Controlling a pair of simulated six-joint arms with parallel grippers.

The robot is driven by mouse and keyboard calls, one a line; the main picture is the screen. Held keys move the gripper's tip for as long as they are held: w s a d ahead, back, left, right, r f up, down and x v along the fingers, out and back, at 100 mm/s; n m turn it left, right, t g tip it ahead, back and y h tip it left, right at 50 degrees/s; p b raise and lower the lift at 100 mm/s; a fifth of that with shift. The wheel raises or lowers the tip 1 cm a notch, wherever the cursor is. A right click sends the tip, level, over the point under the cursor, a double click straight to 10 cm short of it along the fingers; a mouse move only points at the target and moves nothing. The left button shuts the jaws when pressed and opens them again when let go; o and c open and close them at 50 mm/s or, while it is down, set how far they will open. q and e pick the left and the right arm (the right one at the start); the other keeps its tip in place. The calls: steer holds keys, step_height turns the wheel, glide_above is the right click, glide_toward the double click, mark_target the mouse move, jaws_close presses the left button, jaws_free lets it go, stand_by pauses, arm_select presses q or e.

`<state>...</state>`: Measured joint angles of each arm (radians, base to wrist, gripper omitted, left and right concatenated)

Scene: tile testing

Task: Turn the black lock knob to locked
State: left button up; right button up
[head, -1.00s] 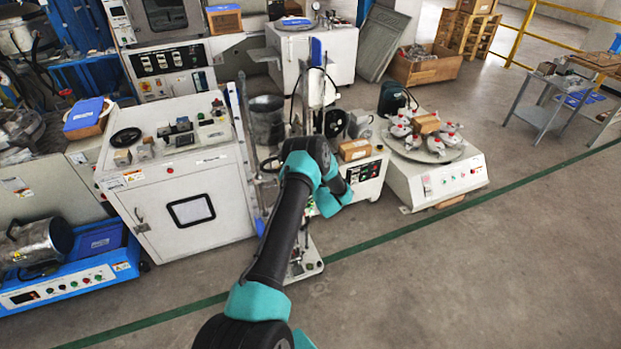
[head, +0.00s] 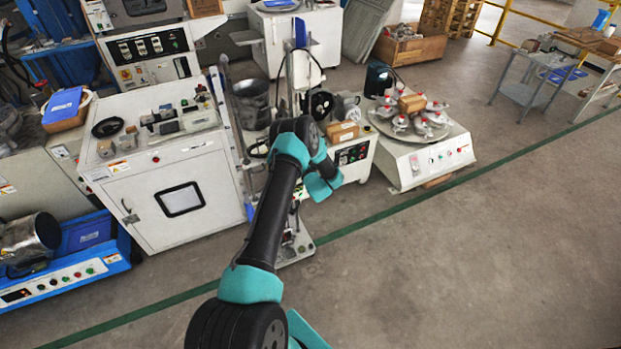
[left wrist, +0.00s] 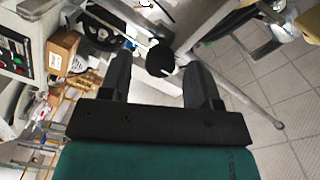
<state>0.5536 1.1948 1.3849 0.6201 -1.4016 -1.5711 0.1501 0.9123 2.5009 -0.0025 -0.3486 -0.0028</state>
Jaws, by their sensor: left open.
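The black lock knob (left wrist: 160,58) shows in the left wrist view as a dark round end on a pale rod. My left gripper (left wrist: 158,72) is open. Its two dark fingers stand on either side of the knob in that picture, with gaps to both. I cannot tell how far the knob lies beyond the fingertips. In the head view my left arm reaches to the narrow upright stand (head: 297,247) in the middle. The arm hides the knob and gripper there. My right gripper is in neither view.
A white cabinet (head: 215,167) stands left of the stand. A control box with buttons (head: 352,155) and a turntable machine (head: 435,166) stand to the right. A metal bucket (head: 252,103) is behind. The floor at the front right is clear.

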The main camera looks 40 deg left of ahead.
arm_select(q)
steer(key=v, duration=1.6)
steer(key=shift+d, duration=0.15)
steer(key=s+d+f+t+h, duration=0.1)
steer(key=d+f+h, duration=0.1)
steer(key=d+h, duration=0.55)
steer(key=s+d+f+t+h, duration=0.1)
steer(key=d+f+h, duration=0.1)
steer(key=d+h, duration=0.55)
steer(key=s+d+r+g+h, duration=0.2)
steer(key=s+d+g+h, duration=0.3)
steer(key=s+d, duration=1)
steer(key=s+g, duration=0.2)
steer(key=shift+d+r+n+g, duration=0.15)
steer(key=shift+r+n+g, duration=0.15)
steer(key=shift+r+n, duration=0.1)
steer(key=shift+s, duration=0.1)
